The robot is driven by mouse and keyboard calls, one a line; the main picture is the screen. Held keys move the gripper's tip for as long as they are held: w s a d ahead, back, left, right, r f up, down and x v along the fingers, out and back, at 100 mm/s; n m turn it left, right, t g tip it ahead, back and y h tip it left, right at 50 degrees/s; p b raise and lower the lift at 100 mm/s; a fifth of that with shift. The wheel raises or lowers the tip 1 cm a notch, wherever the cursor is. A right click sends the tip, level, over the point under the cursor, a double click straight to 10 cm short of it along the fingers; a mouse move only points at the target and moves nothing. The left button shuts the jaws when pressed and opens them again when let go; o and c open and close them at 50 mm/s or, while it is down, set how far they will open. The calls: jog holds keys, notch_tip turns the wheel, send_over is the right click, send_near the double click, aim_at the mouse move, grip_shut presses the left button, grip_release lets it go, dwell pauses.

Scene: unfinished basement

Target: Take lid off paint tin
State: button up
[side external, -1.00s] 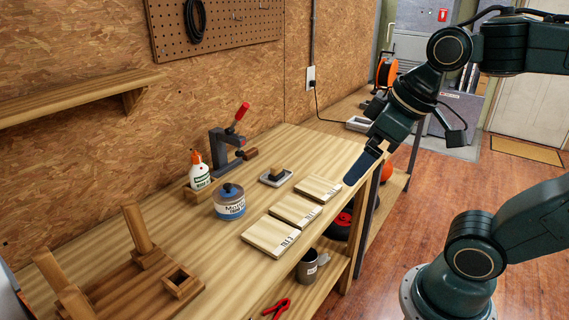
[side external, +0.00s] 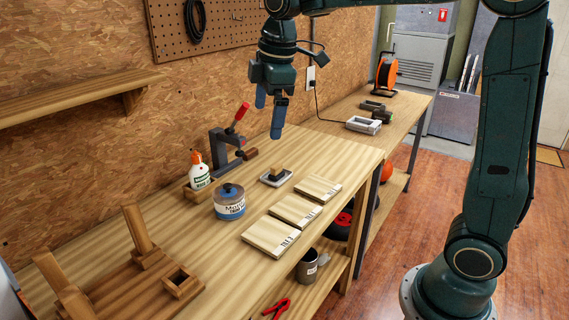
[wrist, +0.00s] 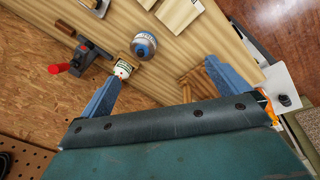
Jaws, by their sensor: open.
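The paint tin (side external: 230,205) is a short round tub with a blue-and-white label, standing upright on the workbench. Its lid (side external: 231,189) is blue-grey with a dark knob and sits on top of the tin. In the wrist view the tin (wrist: 143,48) shows from above, beyond the fingertips. My gripper (side external: 269,118) is open and empty, high above the bench, behind and to the right of the tin. In the wrist view its two blue fingers (wrist: 162,78) are spread wide with nothing between them.
A glue bottle (side external: 199,172) in a wooden holder stands just behind the tin. A clamp with a red handle (side external: 230,140) rises behind it. A small block on a tray (side external: 276,176) and several wooden tiles (side external: 296,210) lie to the right. A wooden rack (side external: 140,270) stands front left.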

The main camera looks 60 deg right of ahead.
jog(key=w+f+n+g, duration=0.1)
jog(key=w+f+n, duration=0.25)
jog(key=w, duration=0.45)
jog(key=n+g, duration=0.1)
jog(key=n, duration=0.3)
send_over(227, 185)
notch_tip(227, 185, down, 6)
jog(key=shift+d+f, duration=0.15)
jog(key=shift+f, duration=0.05)
jog(key=shift+f, duration=0.1)
jog(key=shift+f, duration=4.2)
jog(key=shift+f, duration=2.6)
jog(key=c, duration=1)
